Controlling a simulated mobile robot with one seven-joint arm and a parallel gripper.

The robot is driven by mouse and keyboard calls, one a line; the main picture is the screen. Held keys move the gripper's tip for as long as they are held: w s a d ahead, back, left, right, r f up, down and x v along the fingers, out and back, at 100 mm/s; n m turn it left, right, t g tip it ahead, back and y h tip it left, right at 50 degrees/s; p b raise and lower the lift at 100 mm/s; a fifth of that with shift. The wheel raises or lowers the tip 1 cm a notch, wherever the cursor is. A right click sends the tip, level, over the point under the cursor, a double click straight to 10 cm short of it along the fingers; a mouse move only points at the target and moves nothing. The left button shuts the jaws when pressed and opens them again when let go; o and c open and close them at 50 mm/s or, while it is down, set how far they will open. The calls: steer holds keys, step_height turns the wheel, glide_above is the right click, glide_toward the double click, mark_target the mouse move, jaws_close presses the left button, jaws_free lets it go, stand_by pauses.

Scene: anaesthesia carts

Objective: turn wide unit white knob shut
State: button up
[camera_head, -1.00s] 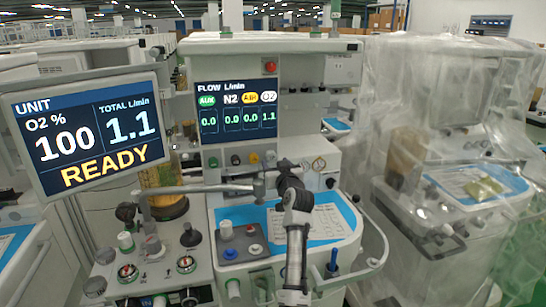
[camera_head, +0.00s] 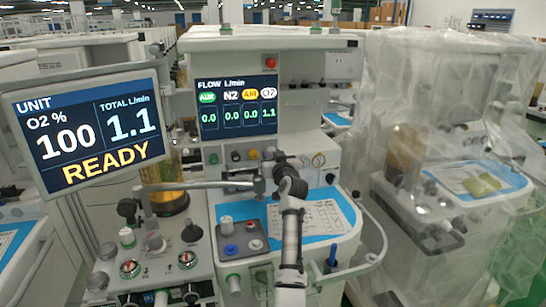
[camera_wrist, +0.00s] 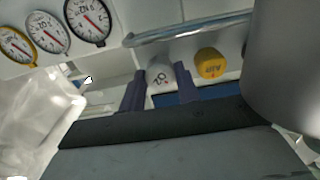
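The white knob (camera_wrist: 160,75), marked O2, shows in the wrist view between the two dark fingers of my gripper (camera_wrist: 160,84). One finger stands on each side of it, with hardly any gap visible. I cannot tell whether the fingers press on it. In the head view my gripper (camera_head: 279,160) is at the right end of the knob row under the flow screen (camera_head: 237,105), and it partly hides the white knob there. The screen reads 1.1 under O2 and 0.0 in the other columns.
The yellow AIR knob (camera_wrist: 209,64) is close beside the white one, under a metal rail (camera_wrist: 190,28). Several gauges (camera_wrist: 86,20) sit nearby. The unit display (camera_head: 88,135) reads READY, O2 100 and total 1.1. A plastic-covered cart (camera_head: 450,150) stands to the right.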

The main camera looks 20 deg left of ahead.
steer(key=shift+c, duration=1)
steer(key=shift+m, duration=0.3)
steer(key=m, duration=0.2)
steer(key=shift+m, duration=0.4)
steer(key=m, duration=0.5)
steer(key=shift+p, duration=0.3)
steer(key=shift+m, duration=0.4)
steer(key=o, duration=1)
